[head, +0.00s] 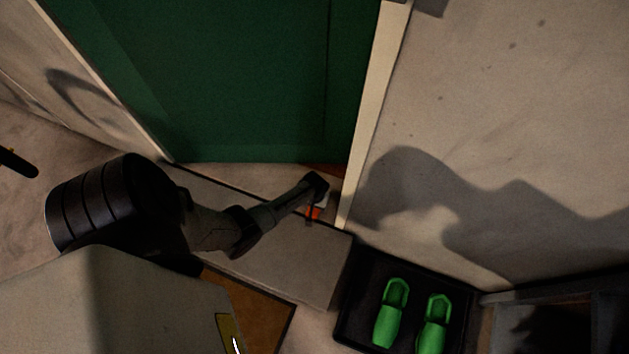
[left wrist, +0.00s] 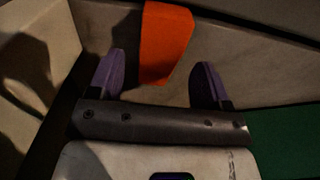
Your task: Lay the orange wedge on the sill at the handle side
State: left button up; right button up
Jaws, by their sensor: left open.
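The orange wedge (head: 313,213) is at the right end of the pale sill (head: 225,174) below the green door (head: 230,80), close to the right door jamb (head: 372,110). My left gripper (head: 312,208) is over it and hides part of it. In the left wrist view the wedge (left wrist: 165,42) appears between the two purple fingertips of my open left gripper (left wrist: 160,76), with a visible gap on each side. It seems to rest on the pale surface, but I cannot tell for sure. The door handle is not in view. My right gripper is not in view.
A pale step (head: 285,262) runs in front of the sill. A black tray (head: 350,315) with green clogs (head: 391,312) stands to its right, against the wall. A brown mat (head: 262,308) lies in front of the step. The sill's left part looks bare.

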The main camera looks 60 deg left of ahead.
pick_arm(q)
notch_tip(320, 180, up, 13)
jog(key=d+m+p, duration=0.2)
jog(key=m+p, duration=0.1)
jog(key=p, duration=0.3)
jog(key=s+d+r+m+t, duration=0.1)
jog(key=s+d+r+m, duration=0.1)
jog(key=s+d+r, duration=0.2)
jog(key=s+d+r+m+t, duration=0.1)
jog(key=s+d+r+m, duration=0.2)
jog(key=d+r, duration=0.4)
jog(key=s+d+r+m+t, duration=0.1)
jog(key=s+d+r, duration=0.4)
jog(key=r, duration=0.7)
jog(key=shift+s+d+m+t, duration=0.2)
jog(key=shift+s+m+t, duration=0.15)
jog(key=shift+m, duration=0.45)
notch_tip(320, 180, up, 60)
jog(key=p, duration=6)
jog(key=shift+r, duration=0.25)
